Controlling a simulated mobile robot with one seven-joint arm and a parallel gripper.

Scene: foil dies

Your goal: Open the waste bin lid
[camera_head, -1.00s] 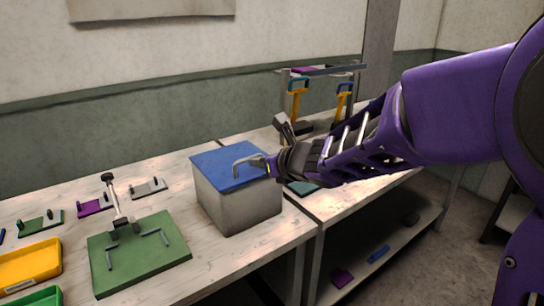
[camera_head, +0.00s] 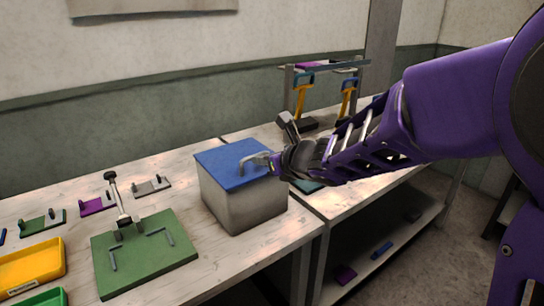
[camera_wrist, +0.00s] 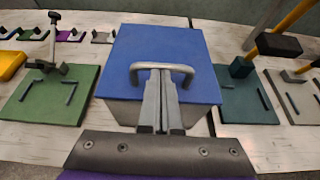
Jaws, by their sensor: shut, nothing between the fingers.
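The waste bin is a grey box (camera_head: 240,209) with a flat blue lid (camera_head: 225,166), standing on the workbench. The lid lies shut on the box. A grey bent-bar handle (camera_head: 253,159) rises from the lid, and it shows in the wrist view (camera_wrist: 161,67) above the lid (camera_wrist: 160,45). My gripper (camera_head: 272,163) is at the handle from the right. In the wrist view its two fingers (camera_wrist: 161,78) are together, with their tips at the handle bar's middle. Nothing shows between them. I cannot tell whether the tips touch the bar.
A green fixture plate (camera_head: 143,256) with a clamp stands left of the bin, and a dark teal plate (camera_wrist: 243,101) stands to its right. A yellow tray (camera_head: 32,268) is at the far left. A rack with tools (camera_head: 325,71) stands behind my arm.

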